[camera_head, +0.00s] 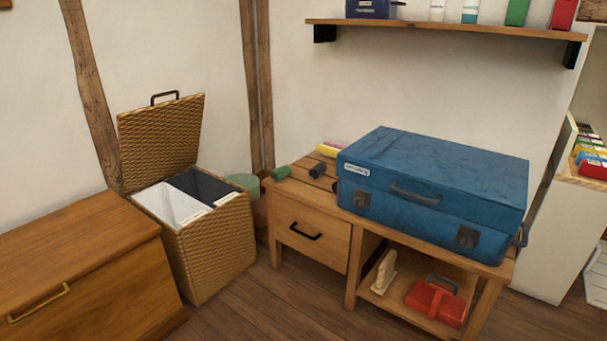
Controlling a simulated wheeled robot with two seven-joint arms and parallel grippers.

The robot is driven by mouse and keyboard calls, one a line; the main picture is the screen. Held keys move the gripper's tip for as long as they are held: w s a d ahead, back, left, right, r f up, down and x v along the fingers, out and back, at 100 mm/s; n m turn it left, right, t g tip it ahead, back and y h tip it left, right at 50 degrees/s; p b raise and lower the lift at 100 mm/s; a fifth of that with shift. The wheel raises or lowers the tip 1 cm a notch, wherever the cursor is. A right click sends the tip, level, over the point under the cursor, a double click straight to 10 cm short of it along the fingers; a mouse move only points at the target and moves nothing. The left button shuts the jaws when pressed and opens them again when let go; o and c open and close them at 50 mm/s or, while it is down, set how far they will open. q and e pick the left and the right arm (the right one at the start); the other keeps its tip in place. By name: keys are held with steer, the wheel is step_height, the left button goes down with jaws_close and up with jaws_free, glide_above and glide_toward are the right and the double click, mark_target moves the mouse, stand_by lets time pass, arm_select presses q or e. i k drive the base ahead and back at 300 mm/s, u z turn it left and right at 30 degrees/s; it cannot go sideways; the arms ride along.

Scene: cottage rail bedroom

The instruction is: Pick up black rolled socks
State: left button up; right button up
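A small dark roll (317,171), which looks like the black rolled socks, lies on the left end of the wooden bench (282,190). It is just left of the blue suitcase (435,190). A green roll (281,172) lies to its left. A yellow roll (327,151) and a pink roll (335,143) lie behind it. Another dark bit shows against the suitcase's left side, too small to tell. Neither of my grippers is in view.
An open wicker hamper (222,250) with white and dark liners stands left of the bench. A wooden chest (80,270) is at the far left. A wall shelf (450,30) hangs above. A red case (436,303) sits on the bench's lower shelf. Open floor lies in front.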

mark_target(319, 169)
steer(key=u, duration=0.7)
steer(key=i, duration=1.6)
steer(key=z, duration=0.8)
steer(key=i, duration=0.65)
